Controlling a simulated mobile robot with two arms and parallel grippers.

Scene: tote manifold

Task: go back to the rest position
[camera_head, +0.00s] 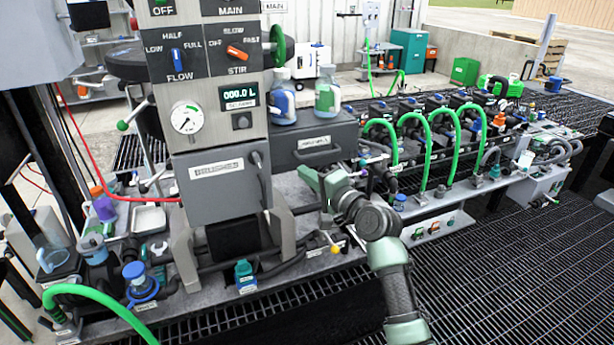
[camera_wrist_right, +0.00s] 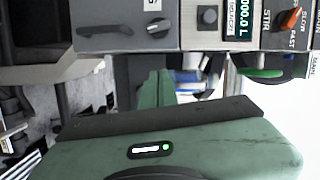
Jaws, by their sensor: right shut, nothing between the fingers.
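My right arm comes in from the lower right in the head view. Its green gripper (camera_head: 306,176) is beside the grey control cabinet, below the dark drawer box. The gripper is shut and holds nothing. In the right wrist view the green gripper body fills the bottom, and the shut green fingers (camera_wrist_right: 156,90) point towards the panel. My left gripper is not in view.
The control cabinet (camera_head: 220,185) with dials, gauge and display stands close left of the gripper. The drawer box (camera_head: 312,142) carries two bottles. Green hoses (camera_head: 455,140) arch over the manifold at right. Dark grating (camera_head: 500,250) lies open at front right.

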